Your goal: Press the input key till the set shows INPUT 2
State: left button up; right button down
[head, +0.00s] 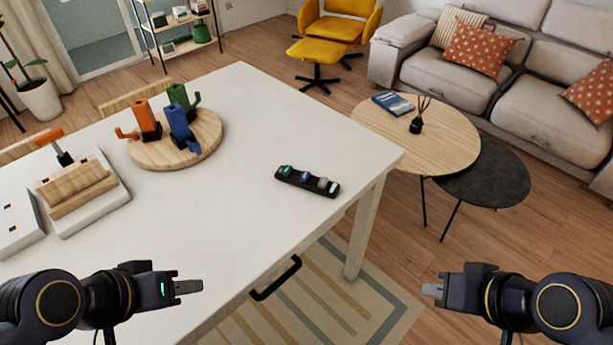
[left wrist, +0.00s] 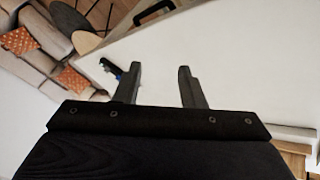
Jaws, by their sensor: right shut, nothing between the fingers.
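No set and no screen with an input label is in view, and I cannot make out an input key. A small black strip-shaped holder (head: 291,179) with teal and pale pieces lies on the white table (head: 255,115); it also shows dark and small in the left wrist view (left wrist: 106,64). My left gripper (head: 188,287) is above the table's near left part, apart from everything. Its two fingers stand apart and empty in the left wrist view (left wrist: 160,67). My right gripper (head: 433,289) is shut and empty, beyond the table's right edge, over the floor.
A round wooden board (head: 205,150) holds orange, blue and green cactus-like pieces. White blocks with a wooden top (head: 80,190) and an orange-handled piece stand at left. A black handle (head: 275,280) is on the table's front side. The table's middle is clear. Coffee tables (head: 440,135) stand beyond.

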dwell(0.3)
pick_arm(q)
grip_shut()
dwell(1.6)
